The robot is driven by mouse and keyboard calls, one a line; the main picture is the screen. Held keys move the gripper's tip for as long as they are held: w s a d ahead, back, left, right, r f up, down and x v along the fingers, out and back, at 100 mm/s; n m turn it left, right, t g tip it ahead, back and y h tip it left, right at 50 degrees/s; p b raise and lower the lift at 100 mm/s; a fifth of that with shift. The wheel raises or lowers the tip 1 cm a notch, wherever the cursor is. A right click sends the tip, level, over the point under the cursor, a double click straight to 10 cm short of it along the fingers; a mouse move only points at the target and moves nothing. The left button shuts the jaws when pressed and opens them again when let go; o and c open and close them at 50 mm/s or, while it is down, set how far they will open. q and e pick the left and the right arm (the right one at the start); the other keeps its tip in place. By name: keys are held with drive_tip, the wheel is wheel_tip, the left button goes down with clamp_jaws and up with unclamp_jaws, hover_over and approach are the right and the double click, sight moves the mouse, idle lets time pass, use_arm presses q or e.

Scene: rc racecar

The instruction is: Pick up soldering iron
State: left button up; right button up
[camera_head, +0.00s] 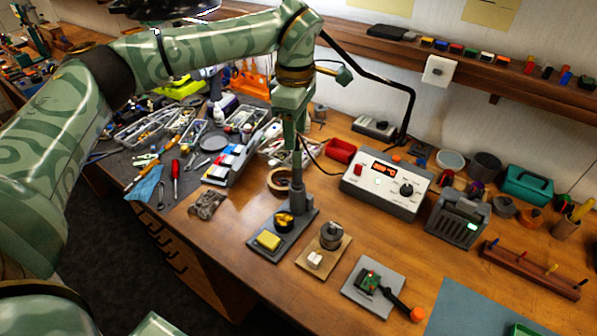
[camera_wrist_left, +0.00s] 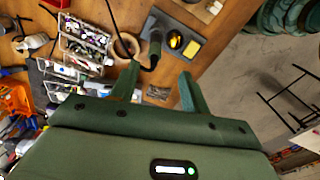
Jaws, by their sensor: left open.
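The soldering iron (camera_head: 297,197), with a dark grey handle and a cord, stands upright in its stand. The stand's grey base (camera_head: 262,251) carries a yellow sponge (camera_head: 269,240) and a round dark cup with golden wool (camera_head: 284,221). My left gripper (camera_head: 298,143) points down above the iron, open and empty, and partly hides the area behind it. In the left wrist view the two fingers (camera_wrist_left: 160,76) are spread, with the iron (camera_wrist_left: 155,50) beyond them, apart from both. My right gripper is not visible.
A soldering station (camera_head: 385,188) with a lit display stands to the right. A tape roll (camera_head: 279,182) lies close behind the iron. A board on a grey pad (camera_head: 371,287) is at the front. Tools and trays crowd the left; a shelf (camera_head: 480,70) overhangs the back.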

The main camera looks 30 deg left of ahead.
sight(297, 150)
use_arm(q)
wheel_tip(297, 150, down, 4)
drive_tip(key=shift+w+r, duration=0.15)
drive_tip(key=shift+f, duration=0.35)
drive_tip(key=f, duration=0.3)
drive_tip(key=f+b, duration=0.1)
drive_tip(key=shift+w+f, duration=0.25)
drive_tip(key=shift+w, duration=0.1)
drive_tip(key=shift+c, duration=0.9)
clamp_jaws()
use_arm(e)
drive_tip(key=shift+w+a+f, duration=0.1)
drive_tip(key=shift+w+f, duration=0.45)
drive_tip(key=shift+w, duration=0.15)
